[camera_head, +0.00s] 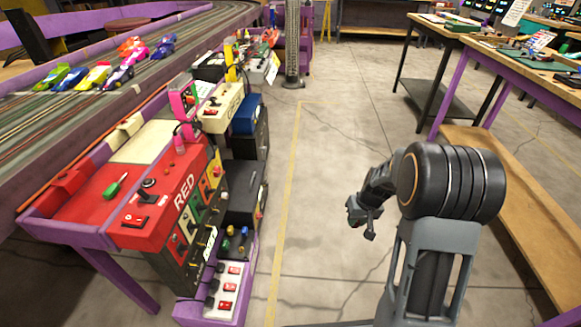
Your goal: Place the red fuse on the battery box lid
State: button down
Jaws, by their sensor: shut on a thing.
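My gripper (364,226) hangs over the open floor right of the yellow line, at the end of my dark arm. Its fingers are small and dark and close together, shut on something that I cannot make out. I cannot pick out the red fuse for certain. A black box (243,190) with a flat top stands on the right side of the control desk; it may be the battery box. Another dark box (251,137) stands behind it. My gripper is well to the right of both and apart from them.
A red control desk (92,192) marked RED stands at left beside the slot track with several toy cars (95,76). A white panel with red switches (227,290) sits low in front. A workbench (510,55) with a low wooden shelf stands at right. The aisle between is clear.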

aim_at(242, 179)
jog(key=z, duration=0.65)
jog(key=i, duration=3.05)
jog(key=u, duration=4.15)
jog(key=i, duration=0.5)
jog(key=u, duration=0.1)
